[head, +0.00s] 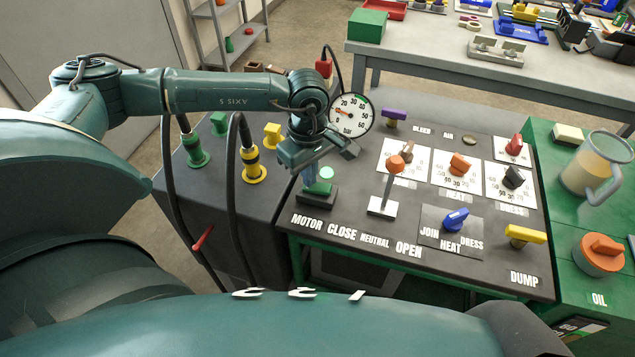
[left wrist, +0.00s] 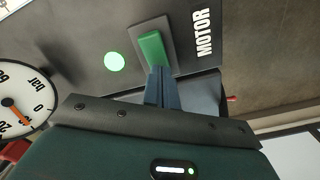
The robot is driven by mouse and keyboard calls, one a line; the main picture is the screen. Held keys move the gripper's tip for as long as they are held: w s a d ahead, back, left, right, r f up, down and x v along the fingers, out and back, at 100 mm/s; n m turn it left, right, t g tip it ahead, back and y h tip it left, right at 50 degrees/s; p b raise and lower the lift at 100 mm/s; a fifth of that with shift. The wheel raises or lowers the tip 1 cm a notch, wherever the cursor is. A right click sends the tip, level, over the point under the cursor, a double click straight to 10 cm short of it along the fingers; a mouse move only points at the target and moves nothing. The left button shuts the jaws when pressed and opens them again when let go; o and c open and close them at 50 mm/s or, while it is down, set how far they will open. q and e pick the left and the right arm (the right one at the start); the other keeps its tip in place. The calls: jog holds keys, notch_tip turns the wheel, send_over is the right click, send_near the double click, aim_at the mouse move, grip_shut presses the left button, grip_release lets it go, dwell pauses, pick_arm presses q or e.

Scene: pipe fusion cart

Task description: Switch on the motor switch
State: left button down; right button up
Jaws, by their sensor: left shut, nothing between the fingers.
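The motor switch (head: 319,188) is a green rocker on a dark base above the MOTOR label, at the left of the cart's panel. It also shows in the left wrist view (left wrist: 152,47). A round light (head: 326,173) beside it glows green, as the left wrist view also shows (left wrist: 114,62). My left gripper (head: 308,182) is shut and empty, its fingertips (left wrist: 159,72) at the near edge of the green rocker. I cannot tell whether they touch it. My right gripper is not in view.
A pressure gauge (head: 351,114) stands close behind my left gripper. An orange-knobbed lever (head: 396,165) rises to the right of the switch. Black hoses with a green plug (head: 195,148) and a yellow plug (head: 252,163) stand to the left.

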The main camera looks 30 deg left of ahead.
pick_arm(q)
jog(key=shift+r+p, duration=0.8)
jog(key=shift+r, duration=0.75)
notch_tip(320, 180, up, 4)
jog(key=shift+f+p, duration=0.25)
jog(key=shift+p, duration=0.7)
